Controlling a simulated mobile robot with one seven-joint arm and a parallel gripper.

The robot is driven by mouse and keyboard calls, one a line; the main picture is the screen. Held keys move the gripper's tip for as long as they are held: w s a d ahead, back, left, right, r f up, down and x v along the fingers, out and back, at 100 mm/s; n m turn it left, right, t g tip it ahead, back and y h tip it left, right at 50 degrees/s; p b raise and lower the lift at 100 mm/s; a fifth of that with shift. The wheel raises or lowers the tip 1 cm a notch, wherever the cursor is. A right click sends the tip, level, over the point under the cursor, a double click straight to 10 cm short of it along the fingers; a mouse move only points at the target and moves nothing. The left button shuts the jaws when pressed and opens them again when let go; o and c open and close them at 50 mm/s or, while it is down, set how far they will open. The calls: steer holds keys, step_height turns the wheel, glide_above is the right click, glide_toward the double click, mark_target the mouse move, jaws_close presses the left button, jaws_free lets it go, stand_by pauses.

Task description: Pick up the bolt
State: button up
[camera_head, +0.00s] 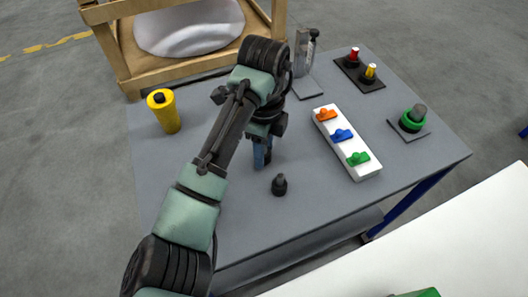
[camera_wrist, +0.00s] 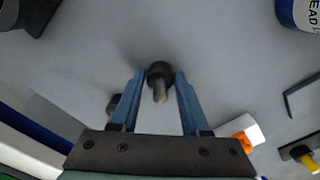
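The bolt (camera_wrist: 160,82) shows in the wrist view, with a dark round head and a paler shank end pointing toward the camera. It stands between the blue fingers of my gripper (camera_wrist: 160,74), with a gap visible on each side. The fingers are open. In the head view my gripper (camera_head: 262,155) points down over the grey table, and I cannot make out the bolt between its fingers there. A second small dark piece (camera_head: 279,185) stands just in front of the gripper. A dark piece (camera_wrist: 113,104) also shows beside the left finger in the wrist view.
A white block (camera_head: 349,150) with orange, blue and green clips lies right of the gripper. A yellow bottle (camera_head: 163,110) stands at the left. The table's front-left is clear.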

jaws_close()
